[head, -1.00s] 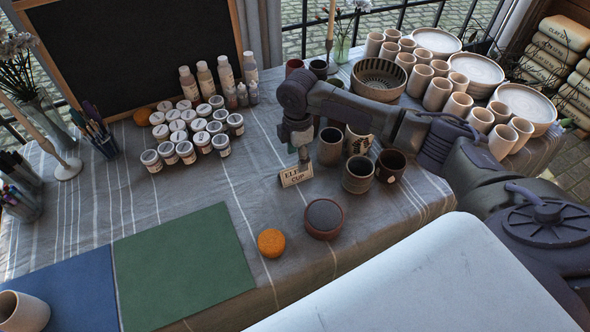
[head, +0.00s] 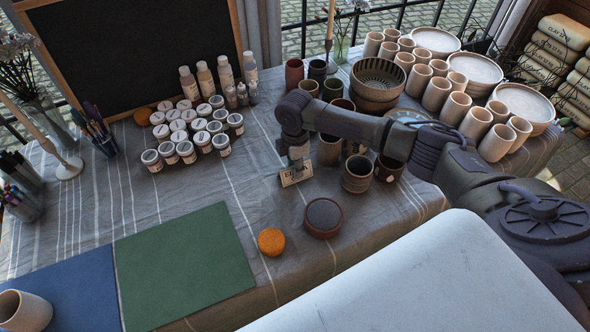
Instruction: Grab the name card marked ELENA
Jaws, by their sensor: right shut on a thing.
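The small cream name card (head: 294,176) with dark lettering that seems to read ELENA stands on the grey striped cloth near the middle of the head view. My right gripper (head: 299,160) points down at the card's top edge from behind and is shut on it. The fingertips are small and partly hidden by the card. My left gripper is not in view.
Several cups stand close to the right of the card, a brown one (head: 357,174) among them. Several paint jars (head: 185,152) stand to the left. The cloth (head: 235,185) left of the card is clear.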

